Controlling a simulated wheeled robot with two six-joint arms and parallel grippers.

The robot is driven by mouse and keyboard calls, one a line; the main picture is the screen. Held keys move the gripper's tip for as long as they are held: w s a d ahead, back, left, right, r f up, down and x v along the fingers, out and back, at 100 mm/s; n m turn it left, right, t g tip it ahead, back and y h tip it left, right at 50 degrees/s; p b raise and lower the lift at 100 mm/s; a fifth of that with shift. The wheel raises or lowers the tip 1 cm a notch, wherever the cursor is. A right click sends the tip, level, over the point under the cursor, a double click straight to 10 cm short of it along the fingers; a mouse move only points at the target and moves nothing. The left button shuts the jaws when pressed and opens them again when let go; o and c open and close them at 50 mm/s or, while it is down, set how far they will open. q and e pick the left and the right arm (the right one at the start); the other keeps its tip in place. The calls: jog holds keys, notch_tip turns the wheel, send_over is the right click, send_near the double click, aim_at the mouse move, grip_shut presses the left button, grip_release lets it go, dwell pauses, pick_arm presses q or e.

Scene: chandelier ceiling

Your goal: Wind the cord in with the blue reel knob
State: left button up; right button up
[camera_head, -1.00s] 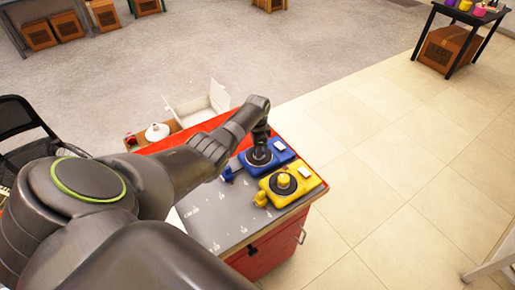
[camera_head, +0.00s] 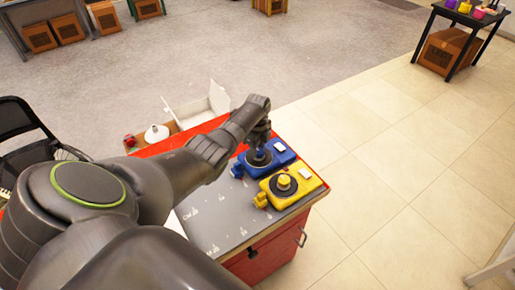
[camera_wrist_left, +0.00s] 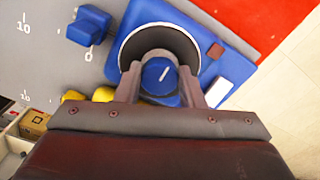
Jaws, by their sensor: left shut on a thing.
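The blue reel (camera_head: 278,157) sits on the grey top of a red cabinet, with a dark round disc. Its blue knob (camera_wrist_left: 160,77), marked with a white line, shows in the left wrist view. My left gripper (camera_head: 261,143) comes down on it from above, its fingers (camera_wrist_left: 160,88) shut on either side of the knob. A small blue block (camera_wrist_left: 91,25) at the reel's left side shows in the left wrist view; I cannot make out the cord. My right gripper is not in view.
A yellow reel (camera_head: 300,188) with a yellow knob stands close in front of the blue one. The grey top (camera_head: 222,222) carries printed scale marks. A white open box (camera_head: 205,105) and a white round object (camera_head: 157,134) lie behind the cabinet.

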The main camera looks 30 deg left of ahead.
pick_arm(q)
jog(key=shift+w+r+m, duration=0.15)
jog(key=shift+m, duration=0.15)
jog(key=o, duration=1)
jog(key=shift+r, duration=0.35)
notch_tip(320, 180, up, 17)
jog(key=b, duration=0.2)
jog(key=shift+f, duration=0.2)
jog(key=shift+f, duration=0.1)
